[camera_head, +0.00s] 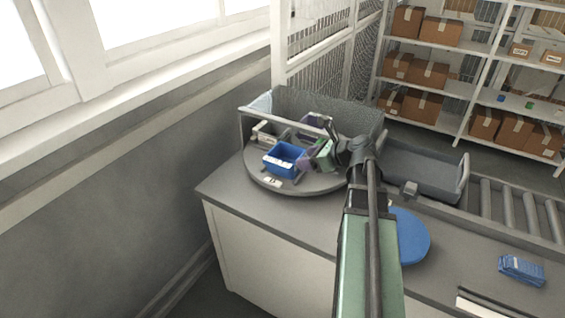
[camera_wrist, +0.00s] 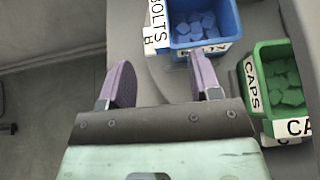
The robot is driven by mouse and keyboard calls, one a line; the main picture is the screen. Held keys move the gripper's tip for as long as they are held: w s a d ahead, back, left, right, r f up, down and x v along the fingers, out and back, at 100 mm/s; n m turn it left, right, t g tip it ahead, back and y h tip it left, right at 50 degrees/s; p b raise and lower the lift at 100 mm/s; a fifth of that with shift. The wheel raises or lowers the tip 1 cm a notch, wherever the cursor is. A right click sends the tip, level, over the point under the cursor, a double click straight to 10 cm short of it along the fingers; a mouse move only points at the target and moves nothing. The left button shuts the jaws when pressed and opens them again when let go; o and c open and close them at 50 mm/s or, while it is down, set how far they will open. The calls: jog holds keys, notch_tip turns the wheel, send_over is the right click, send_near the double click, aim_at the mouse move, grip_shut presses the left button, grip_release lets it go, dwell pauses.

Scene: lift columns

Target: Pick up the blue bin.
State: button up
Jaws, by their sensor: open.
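The blue bin (camera_head: 278,168) stands on a round grey turntable (camera_head: 256,181) on the counter. In the wrist view the blue bin (camera_wrist: 236,22) is at the top, cut by the frame edge, with blue pieces inside and a white BOLTS label at its left. My gripper (camera_wrist: 163,80) is open and empty, with two purple fingers. Its right fingertip overlaps the bin's near side in that view; contact cannot be told. The left finger is left of the bin, over the grey surface. In the head view my gripper (camera_head: 311,139) is just right of the bin.
A green CAPS bin (camera_wrist: 257,100) stands right of the blue bin, near my right finger. A grey wall (camera_head: 345,105) rises behind the turntable. A blue disc (camera_head: 412,238), a blue pack (camera_head: 521,269) and a grey tray (camera_head: 425,172) are to the right.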

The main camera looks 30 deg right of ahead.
aim_at(279, 162)
jog(key=b+x, duration=0.5)
jog(key=x, duration=0.5)
jog(key=shift+w+a+f, duration=0.15)
jog(key=shift+w+f, duration=0.05)
jog(key=shift+w+a, duration=0.1)
jog(key=shift+w, duration=0.05)
jog(key=shift+r, duration=0.1)
jog(key=shift+c, duration=0.3)
grip_shut()
jog(key=shift+r, duration=0.15)
notch_tip(279, 162, up, 20)
jog(key=p, duration=2)
